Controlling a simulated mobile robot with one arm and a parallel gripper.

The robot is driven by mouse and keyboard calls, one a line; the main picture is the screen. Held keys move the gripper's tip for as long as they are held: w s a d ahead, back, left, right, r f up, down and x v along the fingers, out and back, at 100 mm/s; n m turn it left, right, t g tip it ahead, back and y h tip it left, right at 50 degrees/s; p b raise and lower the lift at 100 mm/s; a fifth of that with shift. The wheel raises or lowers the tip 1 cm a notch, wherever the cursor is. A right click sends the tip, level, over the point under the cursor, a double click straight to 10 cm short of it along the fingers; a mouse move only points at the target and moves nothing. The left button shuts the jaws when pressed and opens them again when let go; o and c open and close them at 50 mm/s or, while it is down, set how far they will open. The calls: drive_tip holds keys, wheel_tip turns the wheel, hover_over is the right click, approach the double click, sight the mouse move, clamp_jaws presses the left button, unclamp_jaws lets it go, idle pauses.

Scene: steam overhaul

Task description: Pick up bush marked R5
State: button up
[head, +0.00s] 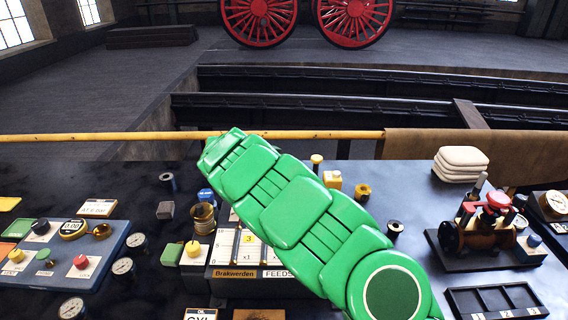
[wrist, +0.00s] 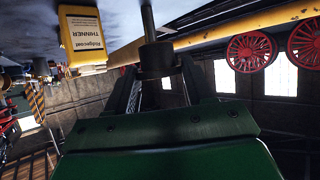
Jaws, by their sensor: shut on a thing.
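In the wrist view my gripper (wrist: 157,75) is shut on a dark, short cylindrical piece (wrist: 155,58), which looks like a bush. A thin grey rod (wrist: 148,20) shows against its far end; I cannot tell whether it passes through the piece. No R5 mark is readable on it. In the head view my green arm reaches over the bench and hides the gripper and the held piece. Other bush-like pieces stand on the bench: a dark one (head: 168,182) at the left, a brass one (head: 363,191) and a dark one (head: 395,229) right of the arm.
A yellow thinner container (wrist: 86,38) is close to the gripper's left in the wrist view. A blue gauge tray (head: 125,240) lies left on the bench. A red-topped valve model (head: 488,225), a compartment tray (head: 495,300) and folded cloths (head: 461,162) are at the right.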

drive_tip(key=s+d+r, duration=0.1)
drive_tip(key=s+r, duration=0.2)
drive_tip(key=s, duration=0.4)
drive_tip(key=shift+s+d+r, duration=0.2)
drive_tip(key=shift+s, duration=0.05)
